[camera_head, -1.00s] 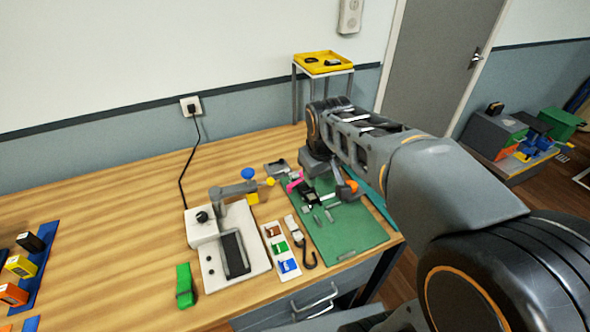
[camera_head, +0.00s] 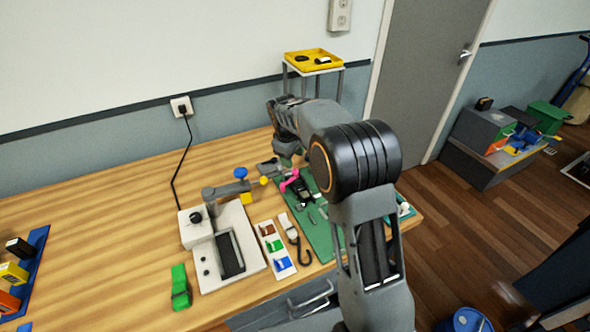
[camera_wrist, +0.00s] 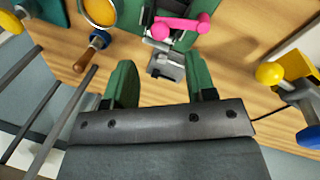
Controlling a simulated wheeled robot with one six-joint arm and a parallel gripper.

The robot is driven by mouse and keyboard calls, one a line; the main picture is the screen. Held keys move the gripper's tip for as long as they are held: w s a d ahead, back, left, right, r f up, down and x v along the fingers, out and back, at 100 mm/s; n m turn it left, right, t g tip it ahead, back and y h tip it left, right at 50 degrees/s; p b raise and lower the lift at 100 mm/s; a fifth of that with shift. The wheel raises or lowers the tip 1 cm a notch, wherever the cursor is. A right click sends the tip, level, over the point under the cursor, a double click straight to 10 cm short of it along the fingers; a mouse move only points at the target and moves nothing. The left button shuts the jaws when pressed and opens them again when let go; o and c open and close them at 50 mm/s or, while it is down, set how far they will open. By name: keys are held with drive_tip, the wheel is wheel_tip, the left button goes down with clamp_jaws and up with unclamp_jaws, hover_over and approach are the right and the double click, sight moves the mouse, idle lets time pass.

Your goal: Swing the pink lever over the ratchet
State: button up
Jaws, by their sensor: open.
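The pink lever (camera_head: 290,181) shows beside the black ratchet (camera_head: 302,191) on the green mat. In the wrist view the pink lever (camera_wrist: 180,27) lies crosswise just beyond my fingertips, near the top of the picture, next to the dark ratchet body (camera_wrist: 150,14). My gripper (camera_wrist: 162,70) is open, with its two green fingers apart and nothing held between them. A grey metal piece (camera_wrist: 166,65) shows below, between the fingers. The fingers appear apart from the lever. In the head view my arm hides part of the mat and most of the gripper.
A magnifier with a wooden handle (camera_wrist: 92,50) lies left of the fingers. A grey-and-white machine (camera_head: 222,248) with blue and yellow knobs, a card of coloured samples (camera_head: 277,250) and a black hook (camera_head: 299,250) stand nearby. A green block (camera_head: 180,288) lies at front.

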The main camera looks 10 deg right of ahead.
sight(295, 170)
drive_tip(key=shift+w+d+f, duration=0.15)
drive_tip(key=shift+d+f, duration=0.05)
drive_tip(key=shift+f, duration=0.95)
drive_tip(key=shift+w+d+f, duration=0.1)
drive_tip(key=shift+d+f, duration=0.05)
drive_tip(key=shift+f, duration=1)
drive_tip(key=shift+w+d+f, duration=0.15)
drive_tip(key=shift+d+f, duration=0.05)
drive_tip(key=shift+f, duration=0.95)
drive_tip(key=shift+c, duration=0.2)
drive_tip(key=c, duration=0.9)
drive_tip(key=shift+s+d+m+g+b, duration=0.15)
drive_tip(key=shift+s+m, duration=0.25)
drive_tip(key=shift+m, duration=0.55)
drive_tip(key=shift+s+d+m+g+b, duration=0.15)
drive_tip(key=shift+s+m, duration=0.2)
drive_tip(key=shift+m, duration=0.6)
drive_tip(key=o, duration=0.9)
drive_tip(key=shift+o, duration=0.2)
wheel_tip(295, 170, up, 14)
drive_tip(key=s+a, duration=0.1)
drive_tip(key=a, duration=0.1)
drive_tip(key=shift+a+f, duration=0.15)
drive_tip(key=shift+a, duration=0.15)
